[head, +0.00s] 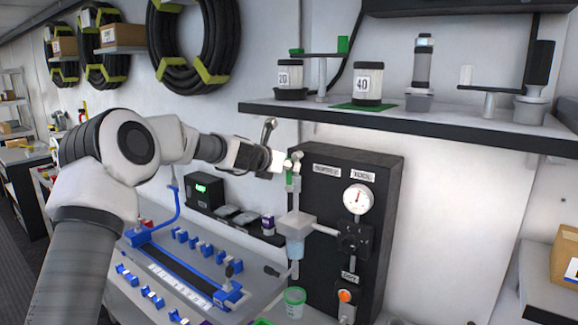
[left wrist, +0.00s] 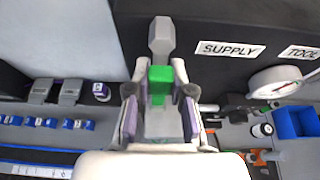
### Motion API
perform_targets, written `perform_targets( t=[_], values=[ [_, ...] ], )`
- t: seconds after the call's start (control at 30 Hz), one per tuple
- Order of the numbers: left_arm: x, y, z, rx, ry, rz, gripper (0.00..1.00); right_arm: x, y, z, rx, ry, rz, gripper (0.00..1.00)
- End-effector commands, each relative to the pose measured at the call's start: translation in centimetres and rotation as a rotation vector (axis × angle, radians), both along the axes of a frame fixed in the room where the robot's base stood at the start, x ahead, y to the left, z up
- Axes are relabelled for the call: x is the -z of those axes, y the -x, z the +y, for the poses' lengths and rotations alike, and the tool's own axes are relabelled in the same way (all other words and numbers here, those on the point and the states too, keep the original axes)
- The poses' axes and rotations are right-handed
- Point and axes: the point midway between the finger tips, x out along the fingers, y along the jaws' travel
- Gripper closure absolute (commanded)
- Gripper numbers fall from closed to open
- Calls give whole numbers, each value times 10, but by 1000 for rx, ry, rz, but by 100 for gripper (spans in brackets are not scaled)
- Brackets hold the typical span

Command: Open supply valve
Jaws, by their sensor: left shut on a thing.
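The supply valve shows as a small green part (head: 289,178) at the upper left of the black panel (head: 325,245), left of the SUPPLY label. My left gripper (head: 284,163) reaches it from the left. In the left wrist view the green valve handle (left wrist: 160,78) lies between the two fingers of my left gripper (left wrist: 160,105), which is shut on it. A grey faceted piece (left wrist: 161,36) sticks out beyond the green part. The SUPPLY label (left wrist: 230,49) is to its right. Part of the valve is hidden by the fingers. My right gripper is not in view.
A gauge (head: 357,199) and a clear vessel (head: 295,229) are on the panel. A shelf (head: 405,120) with jars and stands overhangs it. A green-rimmed cup (head: 294,302) stands below. A blue-framed tray (head: 165,262) lies on the bench at left.

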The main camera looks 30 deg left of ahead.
Motion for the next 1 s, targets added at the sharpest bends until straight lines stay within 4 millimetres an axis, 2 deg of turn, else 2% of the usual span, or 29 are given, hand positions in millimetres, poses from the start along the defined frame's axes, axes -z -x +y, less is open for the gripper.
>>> perform_targets(
  t=[0.07,0.1,0.13,0.17,0.47,0.57,0.67,0.9,1.0],
  values=[
    [-5,0,1,-4,0,-8,100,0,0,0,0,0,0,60],
    [-5,0,1,-4,0,-8,68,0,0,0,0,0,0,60],
    [-5,0,1,-4,0,-8,57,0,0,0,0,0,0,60],
    [-5,0,1,-4,0,-8,52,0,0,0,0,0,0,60],
    [-3,1,1,-2,0,-4,52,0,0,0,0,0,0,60],
    [-7,8,2,-4,2,-5,52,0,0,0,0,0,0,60],
    [-16,25,3,-4,4,-8,52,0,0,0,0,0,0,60],
    [-15,93,8,-1,9,-7,52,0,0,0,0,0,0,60],
    [-16,103,10,-8,7,-13,52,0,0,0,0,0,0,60]
  ],
)
